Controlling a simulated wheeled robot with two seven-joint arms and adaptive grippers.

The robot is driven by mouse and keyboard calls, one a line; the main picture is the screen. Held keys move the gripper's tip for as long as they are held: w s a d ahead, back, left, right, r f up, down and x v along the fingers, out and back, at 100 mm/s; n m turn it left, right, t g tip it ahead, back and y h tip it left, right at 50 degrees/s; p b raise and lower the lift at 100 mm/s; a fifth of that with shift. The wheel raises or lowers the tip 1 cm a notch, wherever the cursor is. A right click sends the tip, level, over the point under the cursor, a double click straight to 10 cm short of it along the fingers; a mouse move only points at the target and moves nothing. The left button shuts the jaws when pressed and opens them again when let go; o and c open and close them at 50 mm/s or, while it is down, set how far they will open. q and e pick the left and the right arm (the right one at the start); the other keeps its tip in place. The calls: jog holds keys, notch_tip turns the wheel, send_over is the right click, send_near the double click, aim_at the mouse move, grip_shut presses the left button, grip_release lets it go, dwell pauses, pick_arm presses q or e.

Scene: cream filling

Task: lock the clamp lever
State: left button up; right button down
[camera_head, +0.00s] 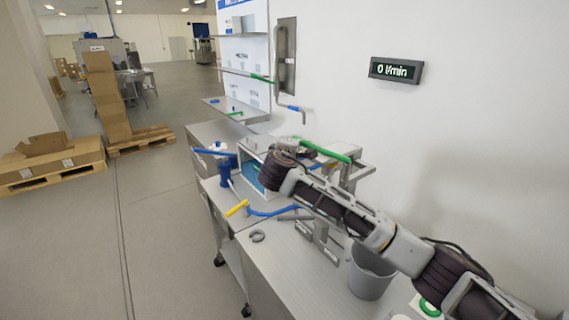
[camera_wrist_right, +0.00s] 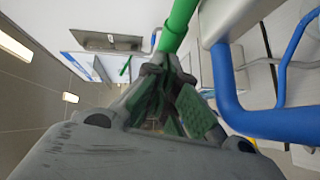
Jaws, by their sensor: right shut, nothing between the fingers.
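No part can be told for certain as the clamp lever. A green bar (camera_head: 325,153) stands out from the metal frame on the bench, just right of my right gripper (camera_head: 284,152) in the head view. In the wrist view the green bar (camera_wrist_right: 180,22) runs up from just beyond the fingertips (camera_wrist_right: 163,78). My right gripper is shut and empty; whether it touches the bar is unclear. A grey open ring (camera_head: 257,237), perhaps a clamp, lies on the front bench. My right forearm hides part of the frame. My left gripper is not in view.
A blue pipe (camera_wrist_right: 225,85) passes close to the right gripper in the wrist view. A blue hose with a yellow handle (camera_head: 237,208) lies on the bench. A grey bucket (camera_head: 371,274) stands below my right arm. The wall display (camera_head: 396,70) reads 0 l/min.

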jog(key=m+h, duration=0.1)
jog(key=w+d+m+g+h, duration=0.1)
jog(key=h, duration=0.1)
jog(key=w+m+g+h, duration=0.1)
jog(key=m+h, duration=0.1)
jog(key=shift+w+d+b, duration=0.2)
jog(key=shift+d+b, duration=0.1)
jog(key=shift+d, duration=0.15)
dwell(0.6)
